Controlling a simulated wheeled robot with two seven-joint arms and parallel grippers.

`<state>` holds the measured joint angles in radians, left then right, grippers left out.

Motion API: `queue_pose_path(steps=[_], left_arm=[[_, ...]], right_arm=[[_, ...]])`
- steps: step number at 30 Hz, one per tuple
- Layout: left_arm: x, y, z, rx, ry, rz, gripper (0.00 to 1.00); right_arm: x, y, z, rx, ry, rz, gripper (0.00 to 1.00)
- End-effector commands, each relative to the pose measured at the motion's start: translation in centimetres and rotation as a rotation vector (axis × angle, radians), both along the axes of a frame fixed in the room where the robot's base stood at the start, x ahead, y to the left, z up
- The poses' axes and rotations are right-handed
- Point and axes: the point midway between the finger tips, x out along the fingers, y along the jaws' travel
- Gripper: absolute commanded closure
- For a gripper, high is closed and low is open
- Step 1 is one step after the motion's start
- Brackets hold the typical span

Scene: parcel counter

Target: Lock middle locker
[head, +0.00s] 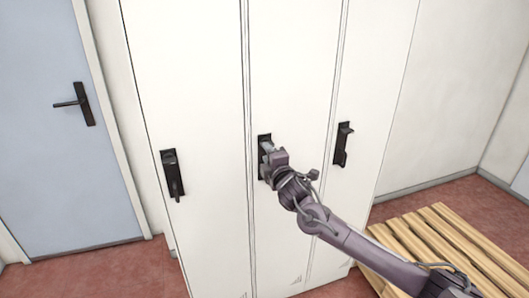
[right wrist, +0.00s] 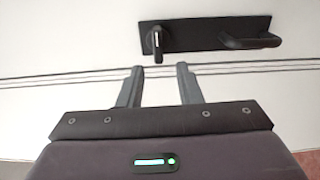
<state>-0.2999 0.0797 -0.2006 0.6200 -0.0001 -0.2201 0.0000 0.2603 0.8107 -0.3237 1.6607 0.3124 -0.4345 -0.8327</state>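The middle locker (head: 292,80) is a tall white door, closed as far as I can see. Its black lock plate (head: 263,138) is partly hidden behind my right gripper (head: 267,149) in the head view. In the right wrist view the plate (right wrist: 203,35) carries a small knob (right wrist: 157,42) with a pale mark on the left and a bar handle (right wrist: 250,41) on the right. My right gripper (right wrist: 159,69) is open there, its fingertips just short of the knob, which lies between their lines. Nothing is between the fingers. My left gripper is out of view.
Left locker (head: 187,70) and right locker (head: 372,70) flank the middle one, with black handles (head: 173,175) and (head: 342,145) respectively. A blue door (head: 45,150) stands at the left. A wooden pallet (head: 440,240) lies on the red floor at the right, below my arm.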

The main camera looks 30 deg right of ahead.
Motion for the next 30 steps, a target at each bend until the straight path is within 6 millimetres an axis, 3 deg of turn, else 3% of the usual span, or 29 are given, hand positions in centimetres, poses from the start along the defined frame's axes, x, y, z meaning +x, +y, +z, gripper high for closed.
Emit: queue_pose_path(steps=[3, 9, 26, 30], left_arm=[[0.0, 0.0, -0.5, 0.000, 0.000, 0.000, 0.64], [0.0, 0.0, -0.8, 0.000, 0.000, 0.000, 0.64], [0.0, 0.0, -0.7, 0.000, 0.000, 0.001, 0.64], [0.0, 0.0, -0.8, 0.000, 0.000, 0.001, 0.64]], right_arm=[[-1.8, 0.5, -0.3, -0.001, 0.002, 0.002, 0.68], [-3.4, 0.8, -0.1, 0.000, 0.000, 0.001, 0.68], [-3.5, 0.9, 0.0, 0.001, 0.000, 0.000, 0.68], [-3.5, 0.3, -2.2, 0.032, 0.028, -0.013, 0.68]])
